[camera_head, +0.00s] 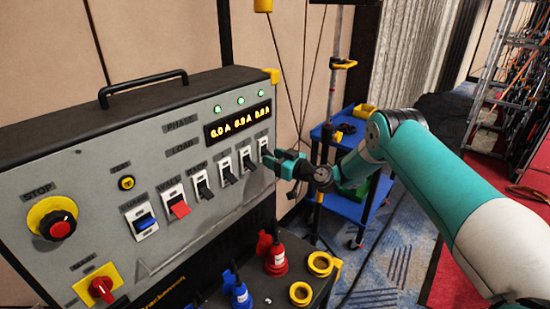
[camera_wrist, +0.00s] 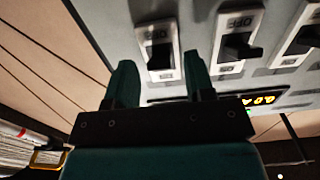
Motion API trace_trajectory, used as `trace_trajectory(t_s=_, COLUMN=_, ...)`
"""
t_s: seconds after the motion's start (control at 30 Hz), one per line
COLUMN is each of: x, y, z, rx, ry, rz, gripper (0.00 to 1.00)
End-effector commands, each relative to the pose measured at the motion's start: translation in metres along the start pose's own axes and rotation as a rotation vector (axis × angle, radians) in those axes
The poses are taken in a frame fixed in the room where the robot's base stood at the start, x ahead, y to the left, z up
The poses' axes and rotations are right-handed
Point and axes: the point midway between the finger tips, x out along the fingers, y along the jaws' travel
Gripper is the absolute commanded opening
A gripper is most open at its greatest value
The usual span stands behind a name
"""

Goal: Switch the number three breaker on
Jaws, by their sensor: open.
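The grey breaker panel (camera_head: 120,200) carries a row of switches. From the left these are a blue lever (camera_head: 146,222), a red lever (camera_head: 179,207) and several black levers, the first of them here (camera_head: 204,189). I cannot read which is number three. My gripper (camera_head: 272,160) is open and empty at the rightmost black breaker (camera_head: 264,150), partly covering it. In the wrist view, which is upside down, my gripper (camera_wrist: 160,68) has its two fingers on either side of that breaker's lever (camera_wrist: 159,55). I cannot tell whether they touch it. A neighbouring breaker (camera_wrist: 240,47) shows an OFF label.
A lit amber display (camera_head: 238,123) with three green lamps sits above the breakers. A stop button (camera_head: 52,218) and a red main knob (camera_head: 103,289) are at left. Plugs (camera_head: 275,258) stand below the panel. A blue cart (camera_head: 345,205) stands behind my arm.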

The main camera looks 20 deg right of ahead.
Motion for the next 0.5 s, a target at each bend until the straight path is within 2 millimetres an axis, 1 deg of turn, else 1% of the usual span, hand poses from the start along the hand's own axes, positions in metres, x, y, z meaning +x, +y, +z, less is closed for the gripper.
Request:
trace_trajectory(t_s=0.03, x=-0.0002, y=0.0001, z=0.0001, rx=0.0, ry=0.0, rz=0.0, gripper=0.49)
trace_trajectory(t_s=0.07, x=-0.0003, y=0.0002, z=0.0001, rx=0.0, ry=0.0, rz=0.0, gripper=0.47)
trace_trajectory(t_s=0.1, x=-0.0003, y=0.0002, z=0.0001, rx=0.0, ry=0.0, rz=0.0, gripper=0.37)
trace_trajectory(t_s=0.17, x=-0.0004, y=0.0003, z=0.0, rx=0.0, ry=0.0, rz=0.0, gripper=0.24)
trace_trajectory(t_s=0.2, x=-0.0005, y=0.0003, z=0.0, rx=0.0, ry=0.0, rz=0.0, gripper=0.14)
trace_trajectory(t_s=0.27, x=-0.0005, y=0.0003, z=-0.0001, rx=0.0, ry=0.0, rz=0.0, gripper=0.01)
trace_trajectory(t_s=0.5, x=-0.0008, y=0.0004, z=-0.0016, rx=0.0, ry=-0.011, rz=0.0, gripper=0.0)
